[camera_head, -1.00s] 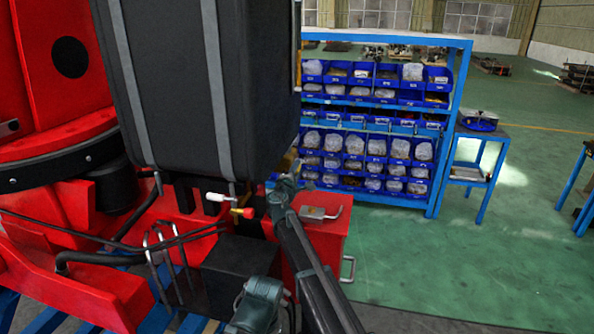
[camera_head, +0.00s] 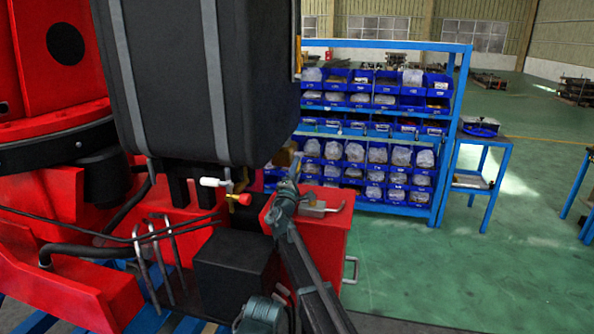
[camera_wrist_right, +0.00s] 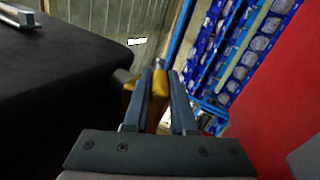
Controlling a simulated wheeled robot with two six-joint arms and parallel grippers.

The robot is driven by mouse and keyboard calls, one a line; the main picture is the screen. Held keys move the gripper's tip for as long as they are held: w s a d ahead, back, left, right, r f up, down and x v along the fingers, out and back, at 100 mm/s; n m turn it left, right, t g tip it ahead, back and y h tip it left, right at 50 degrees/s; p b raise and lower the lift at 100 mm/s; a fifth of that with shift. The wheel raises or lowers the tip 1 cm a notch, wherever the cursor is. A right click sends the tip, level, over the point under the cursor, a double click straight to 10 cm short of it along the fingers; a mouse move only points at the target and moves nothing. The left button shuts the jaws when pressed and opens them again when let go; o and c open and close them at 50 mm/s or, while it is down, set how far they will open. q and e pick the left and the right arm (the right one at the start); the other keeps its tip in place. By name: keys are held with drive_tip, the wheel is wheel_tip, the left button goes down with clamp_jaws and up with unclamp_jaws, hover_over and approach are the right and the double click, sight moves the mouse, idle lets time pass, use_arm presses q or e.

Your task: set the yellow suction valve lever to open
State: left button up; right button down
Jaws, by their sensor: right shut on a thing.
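The yellow suction valve lever (camera_wrist_right: 160,86) stands between the two fingers of my right gripper (camera_wrist_right: 165,75) in the right wrist view. The right gripper is shut on it. In the head view the right gripper (camera_head: 293,168) is at the right side of the black tank, above the red box. A small part of the lever (camera_head: 283,157) shows there, dull yellow-brown, partly hidden by the gripper. The valve body is hidden, so I cannot tell the lever's setting. My left gripper is not in view.
The black strapped tank (camera_head: 180,80) is close on the left. A white-handled fitting (camera_head: 211,182) and a red knob (camera_head: 244,198) sit below it. The red box (camera_head: 325,240) stands under my right arm. A blue rack of bins (camera_head: 440,190) is behind.

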drive_tip(key=c, duration=0.7)
unclamp_jaws()
drive_tip(key=shift+c, duration=0.2)
drive_tip(key=shift+s, duration=0.1)
